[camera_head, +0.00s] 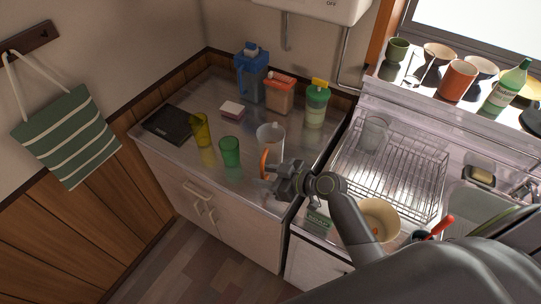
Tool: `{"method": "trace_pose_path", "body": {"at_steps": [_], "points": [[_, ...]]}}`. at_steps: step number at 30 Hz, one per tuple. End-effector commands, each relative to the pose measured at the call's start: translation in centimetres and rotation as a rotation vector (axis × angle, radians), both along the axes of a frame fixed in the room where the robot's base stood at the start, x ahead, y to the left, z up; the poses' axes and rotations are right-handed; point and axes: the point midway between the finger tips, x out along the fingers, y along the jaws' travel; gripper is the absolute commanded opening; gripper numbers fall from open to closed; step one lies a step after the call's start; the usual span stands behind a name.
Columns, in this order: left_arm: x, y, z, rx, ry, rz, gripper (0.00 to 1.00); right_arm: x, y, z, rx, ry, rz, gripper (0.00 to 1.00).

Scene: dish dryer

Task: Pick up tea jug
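A clear jug (270,137) with an orange handle stands upright near the front right of the left counter; I take it as the tea jug. Its handle (264,163) faces the front edge. My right gripper (274,176) reaches in from the lower right, with its fingers right at the handle. The view is too small to tell whether the fingers are around the handle or only beside it, or how far apart they are. The gripper body hides the jug's lower part. My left gripper is not in view.
A green cup (230,152) and a yellow cup (201,131) stand left of the jug. A black tray (168,125) lies far left. A wire dish rack (393,175) and a cream bowl (379,218) are to the right.

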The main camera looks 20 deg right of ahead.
Motion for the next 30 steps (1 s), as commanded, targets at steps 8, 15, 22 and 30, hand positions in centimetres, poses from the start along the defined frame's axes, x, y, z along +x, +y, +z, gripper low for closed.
{"method": "trace_pose_path", "body": {"at_steps": [8, 15, 22, 30], "points": [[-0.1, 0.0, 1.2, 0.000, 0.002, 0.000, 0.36, 1.8, 1.7, -0.7, 0.001, 0.001, 0.001, 0.37], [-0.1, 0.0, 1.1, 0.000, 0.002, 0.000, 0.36, 2.0, 1.8, -0.9, -0.001, -0.001, 0.000, 0.37], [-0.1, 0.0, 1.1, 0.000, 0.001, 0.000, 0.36, 1.9, 1.8, -0.9, -0.001, -0.001, 0.000, 0.12], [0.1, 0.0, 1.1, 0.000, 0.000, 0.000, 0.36, 1.9, 1.8, -0.9, -0.001, 0.000, 0.000, 0.00]]}}
